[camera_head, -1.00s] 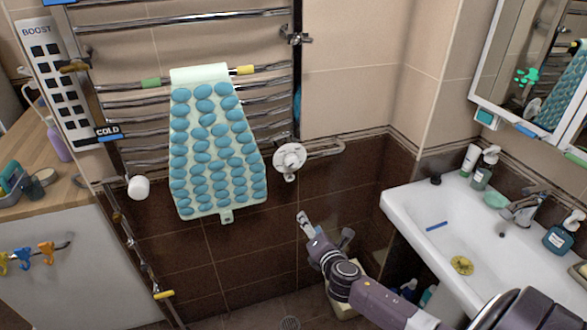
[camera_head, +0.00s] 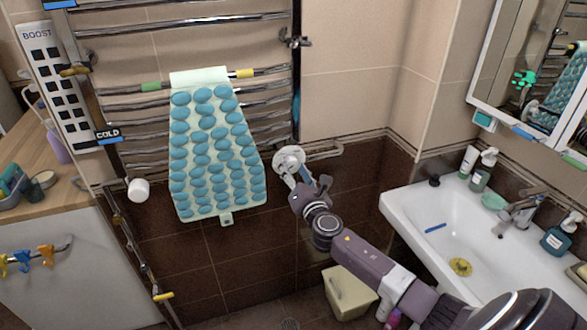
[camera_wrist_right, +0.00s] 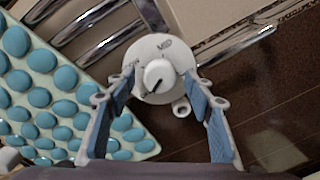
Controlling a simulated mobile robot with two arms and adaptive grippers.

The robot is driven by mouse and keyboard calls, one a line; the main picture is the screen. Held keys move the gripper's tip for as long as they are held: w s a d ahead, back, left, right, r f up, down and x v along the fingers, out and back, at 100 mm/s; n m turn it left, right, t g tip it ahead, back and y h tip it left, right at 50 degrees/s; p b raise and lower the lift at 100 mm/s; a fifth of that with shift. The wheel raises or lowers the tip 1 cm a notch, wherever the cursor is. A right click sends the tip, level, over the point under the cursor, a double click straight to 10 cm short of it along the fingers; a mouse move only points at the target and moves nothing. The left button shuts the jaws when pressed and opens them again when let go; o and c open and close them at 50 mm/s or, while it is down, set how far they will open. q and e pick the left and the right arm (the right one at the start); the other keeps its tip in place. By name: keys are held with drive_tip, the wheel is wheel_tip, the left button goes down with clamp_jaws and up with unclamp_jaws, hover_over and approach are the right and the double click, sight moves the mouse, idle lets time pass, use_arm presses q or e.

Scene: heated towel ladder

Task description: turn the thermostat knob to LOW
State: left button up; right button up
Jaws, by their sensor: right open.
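The thermostat knob (camera_head: 289,160) is white on a round white dial at the lower right of the towel ladder. In the right wrist view the knob (camera_wrist_right: 159,76) bears a dark pointer line slanting to the lower left. The word MID (camera_wrist_right: 165,45) is on the dial's upper right; lettering at its left is partly hidden by a finger. No LOW mark is readable. My right gripper (camera_head: 304,180) is just below the dial in the head view. Its blue-padded fingers are open, one to each side of the knob; contact cannot be told. My left gripper is not in view.
A mat with blue ovals (camera_head: 215,150) hangs on the chrome ladder (camera_head: 190,21), left of the dial. A white sink (camera_head: 425,215) stands at right; a beige bin (camera_head: 350,295) is below my right arm.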

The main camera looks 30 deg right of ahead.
drive_tip(key=shift+w, duration=0.1)
drive_tip(key=c, duration=1.2)
drive_tip(key=shift+o, duration=0.2)
drive_tip(key=shift+m, duration=0.3)
drive_tip(key=m, duration=0.3)
drive_tip(key=shift+m+b, duration=0.3)
drive_tip(key=shift+b, duration=0.05)
drive_tip(key=m, duration=0.3)
drive_tip(key=shift+m, duration=0.3)
drive_tip(key=m, duration=0.4)
drive_tip(key=shift+r, duration=0.1)
drive_tip(key=shift+d+m+g+y+p, duration=0.1)
drive_tip(key=shift+m+g+y+p, duration=0.25)
drive_tip(key=shift+m, duration=1.35)
